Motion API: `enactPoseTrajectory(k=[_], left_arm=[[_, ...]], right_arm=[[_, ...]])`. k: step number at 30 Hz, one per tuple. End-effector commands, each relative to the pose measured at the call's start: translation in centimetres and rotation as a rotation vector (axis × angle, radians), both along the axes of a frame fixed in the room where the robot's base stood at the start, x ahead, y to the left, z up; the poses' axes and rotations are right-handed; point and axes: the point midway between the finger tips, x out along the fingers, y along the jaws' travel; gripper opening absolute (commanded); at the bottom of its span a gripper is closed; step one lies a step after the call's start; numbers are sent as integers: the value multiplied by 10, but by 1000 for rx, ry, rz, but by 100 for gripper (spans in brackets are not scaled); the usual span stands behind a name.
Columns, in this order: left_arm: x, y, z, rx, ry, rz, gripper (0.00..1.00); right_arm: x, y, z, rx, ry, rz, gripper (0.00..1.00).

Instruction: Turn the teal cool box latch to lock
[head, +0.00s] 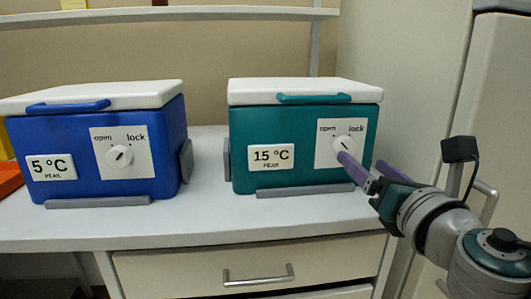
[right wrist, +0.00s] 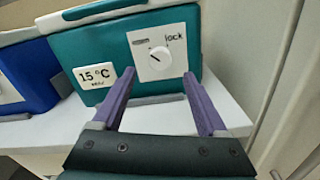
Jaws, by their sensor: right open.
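The teal cool box (head: 300,118) stands on the counter at the right with its white lid down. It also shows in the right wrist view (right wrist: 110,42). Its latch is a round white dial (head: 343,145) on a white plate marked "open" and "lock". In the right wrist view the dial (right wrist: 160,57) has a dark mark slanting to the upper left, towards "open". My right gripper (head: 360,160) is open, with purple fingers pointing at the plate. In its wrist view the fingertips (right wrist: 158,73) are spread either side below the dial, with nothing between them. My left gripper is not in view.
A blue cool box (head: 90,170) with its own dial stands to the left. Grey strips (head: 305,191) edge the teal box's base. The counter (head: 205,195) between the boxes is clear. A drawer (head: 250,265) lies below, and a tall cabinet is at the right.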

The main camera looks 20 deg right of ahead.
Motion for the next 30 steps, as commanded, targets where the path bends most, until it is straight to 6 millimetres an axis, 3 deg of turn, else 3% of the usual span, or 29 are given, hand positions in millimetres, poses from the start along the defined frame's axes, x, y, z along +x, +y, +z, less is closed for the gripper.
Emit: enactPoseTrajectory(k=[6,12,23,30], left_arm=[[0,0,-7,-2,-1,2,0],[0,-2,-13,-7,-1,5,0],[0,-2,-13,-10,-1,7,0],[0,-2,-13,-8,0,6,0]], right_arm=[[41,-10,-1,2,-3,-3,76],[64,-15,-1,4,-1,-1,76],[71,-17,0,5,0,-2,76],[70,-17,0,5,0,-2,52]])
